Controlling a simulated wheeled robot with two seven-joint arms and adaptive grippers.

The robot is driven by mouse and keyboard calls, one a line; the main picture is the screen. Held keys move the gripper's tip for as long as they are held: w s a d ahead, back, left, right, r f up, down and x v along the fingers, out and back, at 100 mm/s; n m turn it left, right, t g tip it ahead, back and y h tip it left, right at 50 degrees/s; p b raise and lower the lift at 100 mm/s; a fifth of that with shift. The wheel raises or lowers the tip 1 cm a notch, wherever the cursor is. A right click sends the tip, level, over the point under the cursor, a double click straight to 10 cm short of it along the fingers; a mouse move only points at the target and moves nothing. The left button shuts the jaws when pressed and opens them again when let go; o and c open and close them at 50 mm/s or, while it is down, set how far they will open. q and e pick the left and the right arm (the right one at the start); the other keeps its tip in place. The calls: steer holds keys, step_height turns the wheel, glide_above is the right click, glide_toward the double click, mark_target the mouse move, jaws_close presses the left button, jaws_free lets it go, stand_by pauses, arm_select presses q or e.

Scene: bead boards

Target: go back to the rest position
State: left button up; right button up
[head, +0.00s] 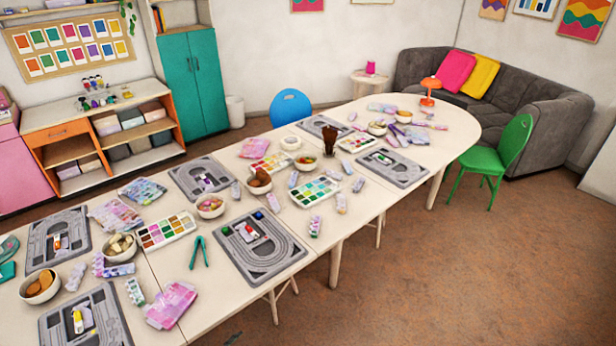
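Neither of my grippers shows in the head view, and no part of my arms can be made out. Below me a long pale table (215,272) runs from the lower left to the upper right. Grey bead boards (272,262) lie flat along it, some with small coloured pieces on them. Another bead board (57,240) lies at the left, and one more bead board (418,172) lies near the far right end.
Bowls, open bead trays (166,231), teal pliers (198,251) and small packets crowd the tabletop. A green chair (513,143) stands at the table's right side and a blue chair (291,106) behind it. The brown floor (430,275) at the lower right is clear.

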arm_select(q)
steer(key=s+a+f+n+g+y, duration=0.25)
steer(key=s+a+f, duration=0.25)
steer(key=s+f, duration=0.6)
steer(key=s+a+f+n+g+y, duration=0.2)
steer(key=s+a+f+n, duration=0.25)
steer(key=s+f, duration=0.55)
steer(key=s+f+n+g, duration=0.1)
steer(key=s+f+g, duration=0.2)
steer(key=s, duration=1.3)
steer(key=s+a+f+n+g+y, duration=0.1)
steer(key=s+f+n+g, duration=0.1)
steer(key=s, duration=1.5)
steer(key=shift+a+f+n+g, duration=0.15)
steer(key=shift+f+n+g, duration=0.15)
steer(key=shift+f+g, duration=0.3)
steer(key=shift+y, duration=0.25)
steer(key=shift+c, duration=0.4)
